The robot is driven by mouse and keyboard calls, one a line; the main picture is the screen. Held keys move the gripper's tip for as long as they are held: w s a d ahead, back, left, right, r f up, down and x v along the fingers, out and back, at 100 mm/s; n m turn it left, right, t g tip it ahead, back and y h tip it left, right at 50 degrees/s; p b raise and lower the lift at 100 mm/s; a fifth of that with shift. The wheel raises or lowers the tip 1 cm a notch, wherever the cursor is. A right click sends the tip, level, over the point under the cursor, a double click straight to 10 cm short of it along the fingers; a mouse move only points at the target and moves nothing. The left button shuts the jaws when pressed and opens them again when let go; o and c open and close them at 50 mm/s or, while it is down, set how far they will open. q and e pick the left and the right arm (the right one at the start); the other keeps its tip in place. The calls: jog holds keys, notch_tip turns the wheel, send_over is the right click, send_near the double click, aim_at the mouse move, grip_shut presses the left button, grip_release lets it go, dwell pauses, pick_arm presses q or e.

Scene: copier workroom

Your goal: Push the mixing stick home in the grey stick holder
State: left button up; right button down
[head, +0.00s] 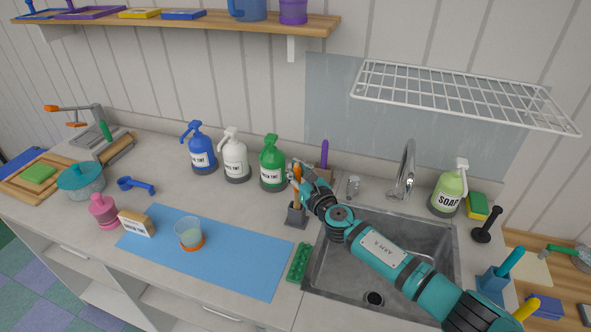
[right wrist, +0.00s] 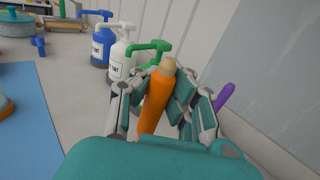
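My left gripper is not in view.
Green (head: 272,165), white and blue pump bottles stand behind the holder to the left. A purple-handled thing (head: 324,153) is close behind my gripper. A green block (head: 299,262) lies in front, by the sink (head: 330,285). A blue mat (head: 240,265) with a cup lies left.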

jog(key=shift+f+b, duration=2)
jog(key=shift+f, duration=0.2)
jog(key=c, duration=1.4)
grip_release()
jog(key=shift+r, duration=0.1)
jog(key=shift+s, duration=0.1)
jog(key=v, duration=1.2)
